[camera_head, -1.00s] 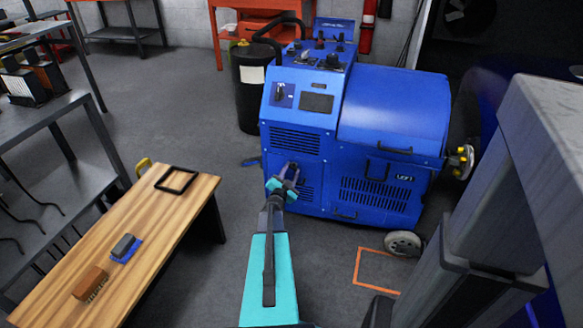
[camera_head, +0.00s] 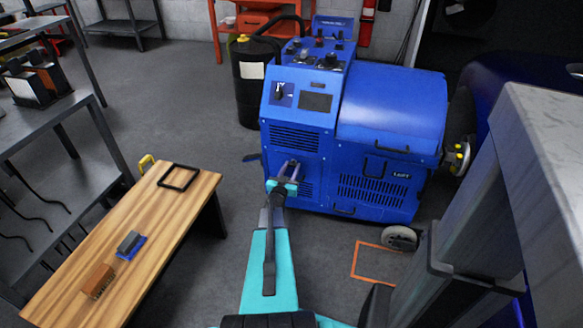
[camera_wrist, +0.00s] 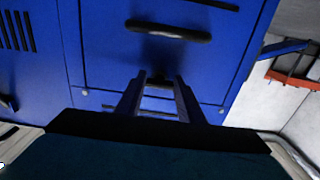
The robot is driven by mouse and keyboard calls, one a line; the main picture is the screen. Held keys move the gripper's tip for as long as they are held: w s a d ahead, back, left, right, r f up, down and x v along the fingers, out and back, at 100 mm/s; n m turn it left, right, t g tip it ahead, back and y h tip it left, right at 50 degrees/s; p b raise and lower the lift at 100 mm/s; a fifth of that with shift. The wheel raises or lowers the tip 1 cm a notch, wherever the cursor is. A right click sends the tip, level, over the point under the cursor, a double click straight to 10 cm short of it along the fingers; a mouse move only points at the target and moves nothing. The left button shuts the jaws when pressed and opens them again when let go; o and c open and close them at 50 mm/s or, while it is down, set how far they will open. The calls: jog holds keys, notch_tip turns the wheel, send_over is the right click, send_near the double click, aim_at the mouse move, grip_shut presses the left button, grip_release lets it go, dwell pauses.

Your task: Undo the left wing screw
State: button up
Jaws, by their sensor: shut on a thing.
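The blue dynamometer (camera_head: 390,110) stands ahead on its wheels. My gripper (camera_head: 289,167) is at the lower left of its front face in the head view, below the upper vent. In the wrist view, my gripper's fingers (camera_wrist: 159,77) point at a blue panel (camera_wrist: 105,50). They are shut on a small dark part between the tips, at the place of the left wing screw (camera_wrist: 158,82). The fingers hide most of it, and I cannot make out its wings. A black bar handle (camera_wrist: 168,31) is on the panel just beyond the fingertips.
A wooden bench (camera_head: 185,225) at the left holds a black frame (camera_head: 179,177), a blue-based block (camera_head: 131,245) and a brown brush (camera_head: 98,281). A grey column (camera_head: 480,200) is close at the right. Floor between bench and machine is clear.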

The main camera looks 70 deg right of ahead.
jog(key=shift+w, duration=0.1)
jog(key=o, duration=1.1)
jog(key=shift+c, duration=0.2)
jog(key=shift+a, duration=0.1)
jog(key=a, duration=1.3)
jog(key=shift+s+a+p, duration=0.3)
jog(key=shift+s+p, duration=0.05)
jog(key=shift+s, duration=0.1)
